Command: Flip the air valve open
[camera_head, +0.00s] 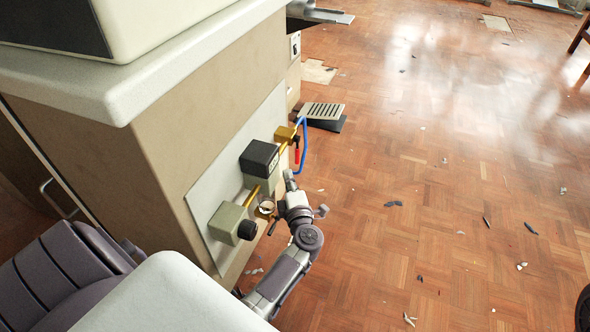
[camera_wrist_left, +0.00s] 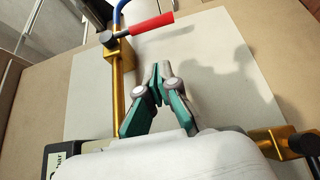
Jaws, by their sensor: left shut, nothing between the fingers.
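The air valve has a brass body (camera_head: 286,133) on the side panel of the station, with a red lever (camera_head: 297,155) on it. In the left wrist view the brass body (camera_wrist_left: 121,50) is at the upper left and the red lever (camera_wrist_left: 152,23) sticks out to the right, crosswise to the brass pipe. My left gripper (camera_head: 290,178) is near the panel, below the valve in the head view. In the wrist view its fingers (camera_wrist_left: 160,72) are together and empty, apart from the lever. My right gripper is not in view.
A blue hose (camera_head: 305,146) loops from the valve. A black-topped unit (camera_head: 260,157) and a grey-green unit (camera_head: 231,222) stick out of the panel beside my left arm. A foot pedal (camera_head: 322,111) is on the floor. The parquet floor to the right is mostly clear.

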